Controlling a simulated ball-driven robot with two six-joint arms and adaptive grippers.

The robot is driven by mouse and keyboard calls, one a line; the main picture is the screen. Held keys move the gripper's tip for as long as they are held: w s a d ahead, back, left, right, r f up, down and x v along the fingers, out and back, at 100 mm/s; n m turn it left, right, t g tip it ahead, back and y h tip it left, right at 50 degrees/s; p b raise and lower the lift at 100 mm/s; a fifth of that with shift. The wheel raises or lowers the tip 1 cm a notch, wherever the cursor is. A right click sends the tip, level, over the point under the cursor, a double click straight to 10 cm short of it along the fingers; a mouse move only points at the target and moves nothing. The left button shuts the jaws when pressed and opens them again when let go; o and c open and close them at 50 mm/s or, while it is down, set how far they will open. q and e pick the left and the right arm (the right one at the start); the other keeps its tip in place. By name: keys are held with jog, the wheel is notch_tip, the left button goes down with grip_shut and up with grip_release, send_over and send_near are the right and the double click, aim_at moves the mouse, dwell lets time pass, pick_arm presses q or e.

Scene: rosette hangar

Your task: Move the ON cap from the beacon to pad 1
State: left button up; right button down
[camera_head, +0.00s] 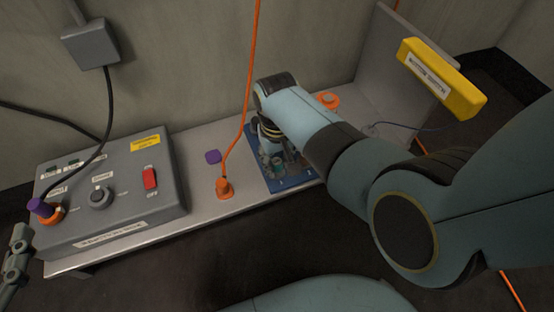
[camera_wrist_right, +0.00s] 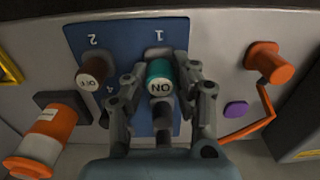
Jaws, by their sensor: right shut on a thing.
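The teal ON cap (camera_wrist_right: 160,76) is between the fingers of my right gripper (camera_wrist_right: 162,92), which is shut on it. The cap is over the pad 1 area of the blue board (camera_wrist_right: 120,40), beside the printed 1. I cannot tell if it touches the board. In the head view my right gripper (camera_head: 278,160) reaches down over the blue board (camera_head: 292,184), and my arm hides part of it. The orange-and-white beacon (camera_wrist_right: 45,140) is at lower left in the wrist view; its orange ring (camera_head: 328,99) shows behind my arm. My left gripper (camera_head: 16,252) shows only partly at the left edge.
A dark red OFF cap (camera_wrist_right: 91,72) stands near pad 2, close to my fingers. An orange plug (camera_head: 224,188) with a cord rising from it stands left of the board, near a purple patch (camera_head: 212,157). A grey control box (camera_head: 110,195) fills the bench's left end.

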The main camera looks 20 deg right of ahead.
dwell(0.7)
jog(key=shift+f, duration=0.25)
dwell(0.4)
jog(key=shift+f, duration=0.2)
jog(key=shift+f, duration=0.1)
dwell(0.6)
jog(key=c, duration=1)
grip_release()
